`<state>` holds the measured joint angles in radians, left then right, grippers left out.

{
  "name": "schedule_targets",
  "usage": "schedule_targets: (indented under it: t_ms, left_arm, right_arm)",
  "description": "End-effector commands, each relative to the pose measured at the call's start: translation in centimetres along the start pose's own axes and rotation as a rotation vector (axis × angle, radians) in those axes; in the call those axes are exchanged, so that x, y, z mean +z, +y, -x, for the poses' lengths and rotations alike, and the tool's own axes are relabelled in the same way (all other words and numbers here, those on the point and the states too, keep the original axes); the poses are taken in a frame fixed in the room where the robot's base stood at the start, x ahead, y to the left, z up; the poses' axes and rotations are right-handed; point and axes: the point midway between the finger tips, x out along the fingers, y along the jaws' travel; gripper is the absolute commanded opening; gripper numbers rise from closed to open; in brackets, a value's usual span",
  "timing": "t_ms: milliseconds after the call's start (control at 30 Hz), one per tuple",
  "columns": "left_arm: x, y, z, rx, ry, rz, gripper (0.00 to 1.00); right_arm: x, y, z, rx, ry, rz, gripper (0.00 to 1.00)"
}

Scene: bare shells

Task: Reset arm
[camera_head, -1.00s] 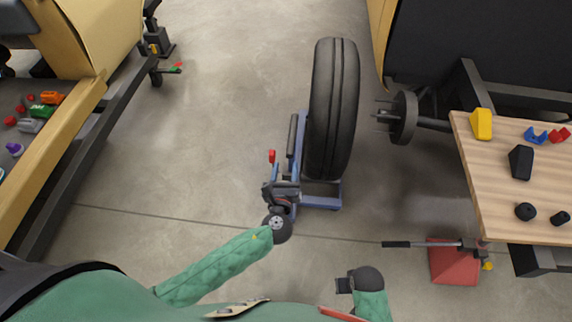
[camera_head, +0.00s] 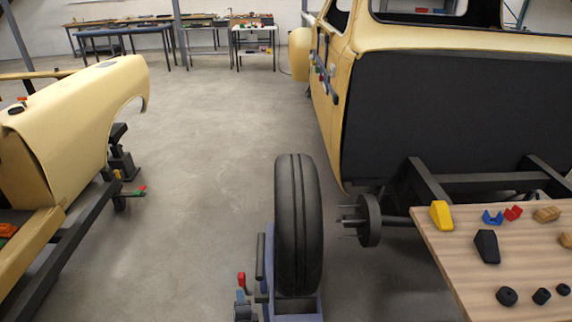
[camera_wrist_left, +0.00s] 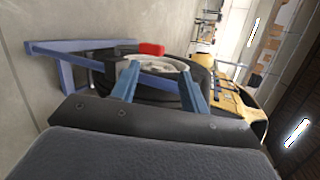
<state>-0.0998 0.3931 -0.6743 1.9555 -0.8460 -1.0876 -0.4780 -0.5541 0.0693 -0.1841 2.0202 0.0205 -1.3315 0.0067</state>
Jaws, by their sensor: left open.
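The dolly's blue frame (camera_wrist_left: 72,66) and a red-tipped part (camera_wrist_left: 151,49) show just beyond the fingers. A black tyre (camera_head: 299,225) stands upright on the dolly. I cannot tell whether the fingers touch the dolly. My right gripper is out of view.
A bare wheel hub (camera_head: 368,220) sticks out right of the tyre, below the yellow car body (camera_head: 440,38). A wooden table (camera_head: 447,263) with blocks stands at right. A yellow shell (camera_head: 75,125) stands at left. Open floor (camera_head: 205,150) lies between, with workbenches (camera_head: 125,31) behind.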

Motion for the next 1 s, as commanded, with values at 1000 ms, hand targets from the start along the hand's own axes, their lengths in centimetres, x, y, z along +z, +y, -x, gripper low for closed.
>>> schedule_targets:
  t_ms: [1000]
  left_arm:
    - [3.9,24.8,15.5,1.063,-0.412,1.247,0.45]
  right_arm:
    - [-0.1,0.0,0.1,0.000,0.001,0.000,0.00]
